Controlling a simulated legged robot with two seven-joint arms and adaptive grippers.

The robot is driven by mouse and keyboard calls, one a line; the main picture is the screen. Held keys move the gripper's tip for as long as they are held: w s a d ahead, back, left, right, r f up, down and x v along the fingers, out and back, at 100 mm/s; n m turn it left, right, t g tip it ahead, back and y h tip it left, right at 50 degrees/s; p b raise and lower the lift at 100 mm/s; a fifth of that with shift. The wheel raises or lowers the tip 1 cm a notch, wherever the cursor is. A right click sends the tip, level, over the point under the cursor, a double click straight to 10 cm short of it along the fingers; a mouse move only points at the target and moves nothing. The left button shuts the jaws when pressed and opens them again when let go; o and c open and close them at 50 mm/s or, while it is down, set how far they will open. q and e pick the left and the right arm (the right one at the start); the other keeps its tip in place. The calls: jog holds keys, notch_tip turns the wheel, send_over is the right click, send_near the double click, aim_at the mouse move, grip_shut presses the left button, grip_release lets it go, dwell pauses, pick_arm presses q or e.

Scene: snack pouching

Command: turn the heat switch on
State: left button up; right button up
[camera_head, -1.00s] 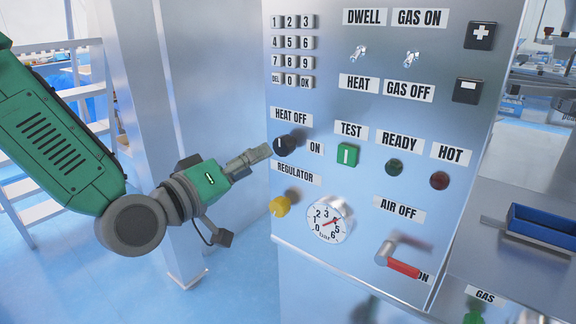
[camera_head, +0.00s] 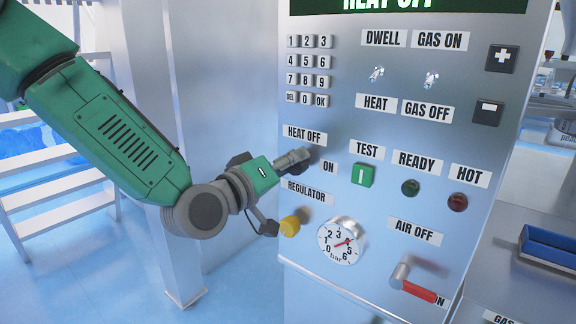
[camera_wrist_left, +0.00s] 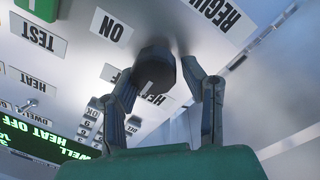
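The heat switch is a dark round knob with a white mark, between the HEAT OFF and ON labels on the steel panel. In the head view the knob (camera_head: 298,172) is mostly hidden behind my left gripper (camera_head: 296,158). In the left wrist view the knob (camera_wrist_left: 155,70) sits between the tips of my left gripper (camera_wrist_left: 157,78), which is open. A gap shows on the right finger's side; contact on the left side is unclear. The white mark points toward the partly covered HEAT label. The display (camera_head: 405,4) reads HEAT OFF. My right gripper is not in view.
Near the knob are the green TEST button (camera_head: 363,176), the yellow regulator knob (camera_head: 290,226) and a pressure gauge (camera_head: 341,240). A red-handled air lever (camera_head: 416,288) is lower right. A keypad (camera_head: 308,70) is above. Free space lies left of the panel.

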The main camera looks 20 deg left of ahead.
pick_arm(q)
jog(key=shift+s+d+f+y, duration=0.1)
jog(key=shift+d+f+y, duration=0.25)
jog(key=shift+d+y, duration=0.1)
jog(key=shift+c, duration=0.5)
jog(key=shift+d+f, duration=0.1)
jog(key=shift+d, duration=0.2)
jog(key=shift+c, duration=0.2)
jog(key=shift+a, duration=0.1)
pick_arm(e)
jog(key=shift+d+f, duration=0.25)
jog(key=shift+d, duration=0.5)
pick_arm(q)
jog(key=shift+w+a, duration=0.15)
jog(key=shift+w, duration=0.05)
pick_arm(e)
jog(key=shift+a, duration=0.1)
